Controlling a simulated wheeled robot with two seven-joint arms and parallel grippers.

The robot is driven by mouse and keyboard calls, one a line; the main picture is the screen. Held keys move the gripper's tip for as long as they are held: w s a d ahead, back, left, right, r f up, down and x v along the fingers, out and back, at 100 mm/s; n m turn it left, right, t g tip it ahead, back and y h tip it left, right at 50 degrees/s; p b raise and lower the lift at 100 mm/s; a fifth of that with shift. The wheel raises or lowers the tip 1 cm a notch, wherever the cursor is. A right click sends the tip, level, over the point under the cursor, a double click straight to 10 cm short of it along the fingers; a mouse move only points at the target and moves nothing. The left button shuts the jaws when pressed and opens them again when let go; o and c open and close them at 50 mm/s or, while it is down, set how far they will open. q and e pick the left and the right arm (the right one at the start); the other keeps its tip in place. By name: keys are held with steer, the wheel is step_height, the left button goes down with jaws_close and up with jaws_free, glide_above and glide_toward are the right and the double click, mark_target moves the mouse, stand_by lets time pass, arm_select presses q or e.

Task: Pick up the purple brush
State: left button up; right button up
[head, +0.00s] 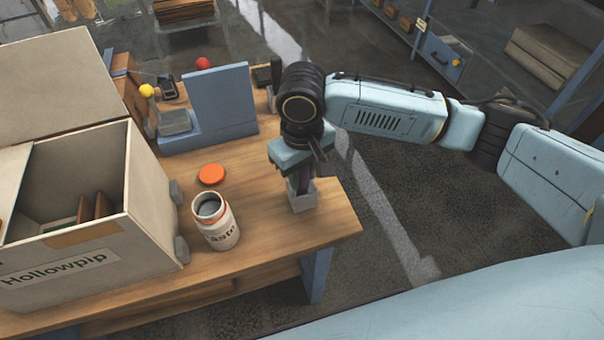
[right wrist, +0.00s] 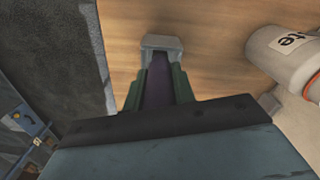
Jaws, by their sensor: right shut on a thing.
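My right gripper (head: 303,180) points down over the right part of the wooden table, above a small light-grey holder (head: 304,198). It is shut on the purple brush (head: 307,179), of which only a narrow purple strip shows between the fingers. In the right wrist view the purple brush (right wrist: 158,82) lies between the two dark green fingers, and the grey holder (right wrist: 161,43) is just past the fingertips. The brush's lower end is hidden; I cannot tell whether it is still inside the holder. My left gripper is not in view.
An open white jar (head: 216,224) and its orange lid (head: 211,174) are left of the holder. A large box (head: 150,200) labelled Hollowpip fills the table's left. A blue-grey upright panel (head: 222,98) stands behind. The table's right edge is close to the holder.

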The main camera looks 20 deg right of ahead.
steer(key=shift+r, duration=0.4)
step_height(320, 180, up, 9)
steer(key=shift+a+f+p, duration=0.1)
steer(key=shift+f+p, duration=0.1)
steer(key=shift+p, duration=0.9)
steer(key=shift+r, duration=0.3)
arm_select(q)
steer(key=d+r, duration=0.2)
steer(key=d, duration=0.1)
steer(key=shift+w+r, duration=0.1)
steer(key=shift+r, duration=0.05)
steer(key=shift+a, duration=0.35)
